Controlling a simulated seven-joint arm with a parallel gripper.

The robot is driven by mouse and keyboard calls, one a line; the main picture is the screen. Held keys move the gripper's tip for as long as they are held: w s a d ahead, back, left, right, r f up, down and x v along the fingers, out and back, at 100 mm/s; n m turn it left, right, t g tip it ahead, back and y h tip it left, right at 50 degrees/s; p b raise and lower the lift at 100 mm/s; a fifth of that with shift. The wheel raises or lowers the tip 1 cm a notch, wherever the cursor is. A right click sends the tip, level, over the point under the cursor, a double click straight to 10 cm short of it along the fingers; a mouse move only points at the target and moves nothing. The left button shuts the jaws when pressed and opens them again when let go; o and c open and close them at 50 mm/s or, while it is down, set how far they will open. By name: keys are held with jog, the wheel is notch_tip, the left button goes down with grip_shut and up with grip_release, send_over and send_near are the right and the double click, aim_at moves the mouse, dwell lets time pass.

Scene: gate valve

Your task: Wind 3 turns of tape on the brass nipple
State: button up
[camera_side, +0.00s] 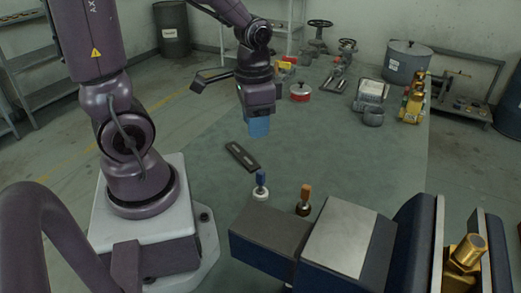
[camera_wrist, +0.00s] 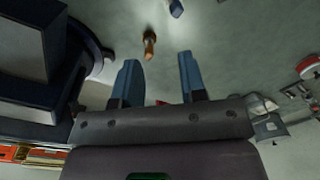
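The brass nipple (camera_side: 465,250) is at the lower right of the side view, a gold threaded-looking piece between the blue jaws of a vise (camera_side: 345,240). Its lower part is hidden by the jaws. My gripper (camera_side: 258,128) hangs over the table at the centre, fingers down, well apart from the nipple. In the wrist view my gripper (camera_wrist: 158,75) has its two blue fingers wide apart with nothing between them. A red round item with a pale top (camera_side: 300,92) lies on the table behind my gripper; I cannot tell whether it is the tape.
Valves (camera_side: 318,36), a grey pot (camera_side: 407,61) and brass fittings (camera_side: 413,102) stand at the back. The middle tabletop is mostly clear.

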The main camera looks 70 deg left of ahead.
aim_at(261, 172)
jog(key=a+f+m, duration=0.1)
jog(key=f+m, duration=0.1)
jog(key=f, duration=0.1)
jog(key=a+f+m, duration=0.1)
jog(key=f+m, duration=0.1)
jog(key=f, duration=0.1)
jog(key=w+a+f+m, duration=0.1)
jog(key=f+m, duration=0.2)
jog(key=shift+w+f+g+h, duration=0.1)
jog(key=shift+f+g+h, duration=0.2)
jog(key=shift+f+g, duration=0.1)
jog(key=shift+w+r+m, duration=0.1)
jog(key=shift+w+m, duration=0.2)
jog(key=shift+m, duration=0.4)
jog(key=shift+w+m+t, duration=0.1)
jog(key=shift+m+t, duration=0.2)
jog(key=shift+m, duration=0.1)
jog(key=shift+f, duration=3.5)
grip_shut()
